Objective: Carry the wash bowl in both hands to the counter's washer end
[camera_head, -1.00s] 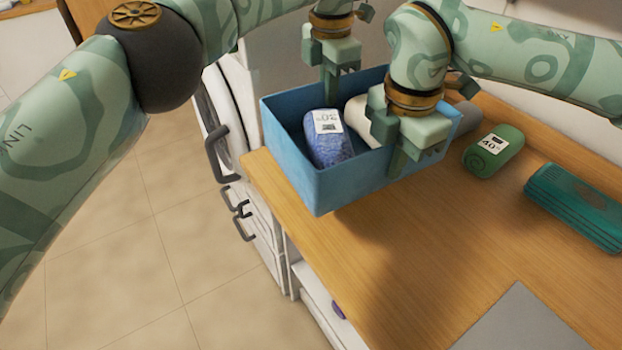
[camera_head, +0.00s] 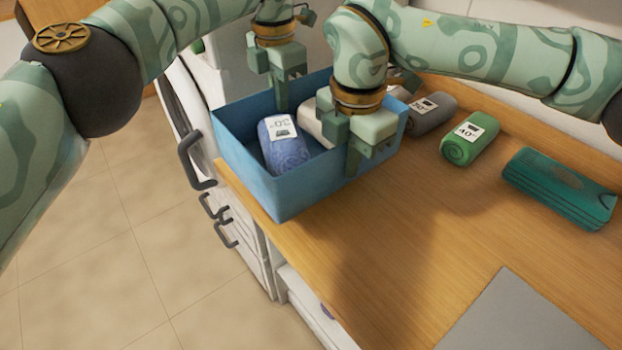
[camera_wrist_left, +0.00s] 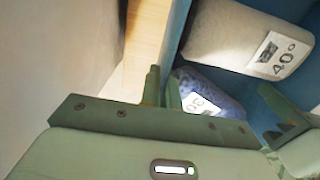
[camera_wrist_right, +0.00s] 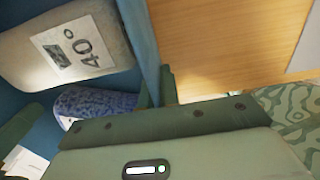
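The wash bowl is an open blue box (camera_head: 250,170) at the counter's far left end, its near-left side at the counter edge. It holds a blue rolled towel (camera_head: 287,150) with a "30" label and a cream towel (camera_head: 312,118) labelled "40°" in the wrist views. My left gripper (camera_head: 281,92) is shut on the bowl's far wall. My right gripper (camera_head: 352,160) is shut on its near wall. Both wrist views show a wall between the fingers. Whether the bowl touches the counter (camera_head: 400,260) is hard to tell.
A grey rolled towel (camera_head: 434,113), a green rolled towel (camera_head: 468,142) and a teal ribbed pack (camera_head: 560,188) lie right of the bowl. A grey flat panel (camera_head: 515,318) is at the front right. A white appliance with dark handles (camera_head: 193,160) stands beside the counter's left edge.

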